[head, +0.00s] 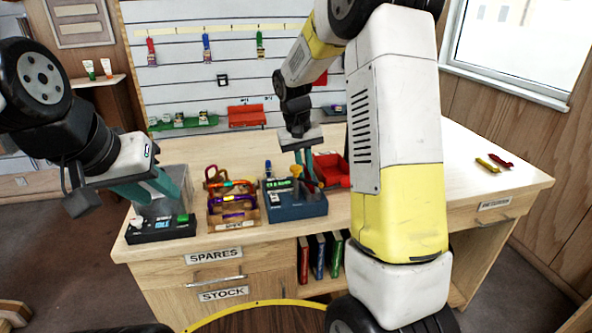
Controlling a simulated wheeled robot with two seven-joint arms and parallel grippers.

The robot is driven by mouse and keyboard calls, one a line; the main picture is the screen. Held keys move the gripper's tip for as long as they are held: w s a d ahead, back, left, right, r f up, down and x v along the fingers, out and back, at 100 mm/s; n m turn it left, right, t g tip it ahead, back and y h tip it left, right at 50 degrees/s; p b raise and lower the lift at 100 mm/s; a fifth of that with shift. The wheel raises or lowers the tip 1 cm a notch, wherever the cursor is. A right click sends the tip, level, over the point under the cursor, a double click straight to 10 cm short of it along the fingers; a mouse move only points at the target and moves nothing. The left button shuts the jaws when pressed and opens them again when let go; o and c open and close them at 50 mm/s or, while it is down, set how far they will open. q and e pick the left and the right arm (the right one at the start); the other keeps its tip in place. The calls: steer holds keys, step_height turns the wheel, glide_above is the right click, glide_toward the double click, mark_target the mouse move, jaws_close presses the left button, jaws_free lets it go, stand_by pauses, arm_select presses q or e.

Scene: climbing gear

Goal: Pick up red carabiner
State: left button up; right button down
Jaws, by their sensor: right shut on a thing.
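A red carabiner-like loop (212,171) stands at the back left of a wooden crate (216,220) on the bench, among purple, orange and yellow gear. My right gripper (306,182) points down over a dark blue box (294,208), right of the crate. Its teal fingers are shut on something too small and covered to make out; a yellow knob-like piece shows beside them. My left gripper (168,192) hangs above a black device at the bench's left end, left of the crate. Its fingers overlap, so its opening is unclear.
A red bin (332,171) stands behind my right gripper. A small red item (501,160) and a yellow item (487,165) lie on the otherwise bare right part of the bench (480,195).

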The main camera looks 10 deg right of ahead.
mark_target(305, 168)
steer(key=shift+r, duration=0.15)
step_height(305, 168, up, 10)
steer(key=shift+f, duration=0.1)
stand_by(0.6)
stand_by(2.6)
